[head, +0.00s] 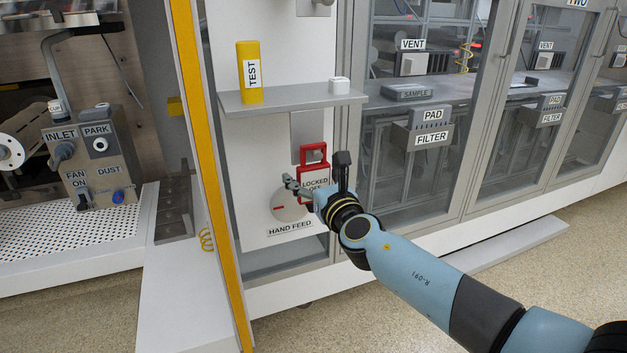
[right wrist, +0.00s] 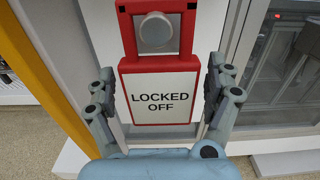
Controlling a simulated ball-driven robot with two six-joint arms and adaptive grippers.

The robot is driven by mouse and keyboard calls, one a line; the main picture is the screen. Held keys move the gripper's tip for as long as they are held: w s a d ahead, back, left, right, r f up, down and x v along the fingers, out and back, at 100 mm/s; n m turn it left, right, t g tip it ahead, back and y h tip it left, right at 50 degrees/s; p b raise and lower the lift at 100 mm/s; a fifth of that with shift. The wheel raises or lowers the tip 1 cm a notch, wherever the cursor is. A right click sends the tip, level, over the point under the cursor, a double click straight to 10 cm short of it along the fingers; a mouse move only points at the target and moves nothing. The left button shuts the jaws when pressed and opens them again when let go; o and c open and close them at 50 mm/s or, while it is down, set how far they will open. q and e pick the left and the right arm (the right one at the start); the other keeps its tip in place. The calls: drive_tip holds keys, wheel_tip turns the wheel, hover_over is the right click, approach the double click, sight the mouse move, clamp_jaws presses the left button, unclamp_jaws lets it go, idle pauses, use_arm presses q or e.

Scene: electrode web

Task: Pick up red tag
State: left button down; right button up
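The red tag (head: 313,153) hangs on the white panel above the HAND FEED label. It has a red frame and a white face reading LOCKED OFF. In the right wrist view the tag (right wrist: 160,97) fills the middle, its top loop around a round grey knob (right wrist: 155,30). My right gripper (head: 318,178) is at the tag in the head view, partly covering its lower part. In the right wrist view its fingers (right wrist: 162,98) stand open, one on each side of the tag, with narrow gaps seeming to show. My left gripper is not in view.
A yellow post (head: 198,150) stands left of the panel. Glass cabinet doors (head: 480,130) are to the right.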

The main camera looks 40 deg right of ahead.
drive_tip(key=c, duration=1)
drive_tip(key=shift+c, duration=0.2)
drive_tip(key=shift+r, duration=0.2)
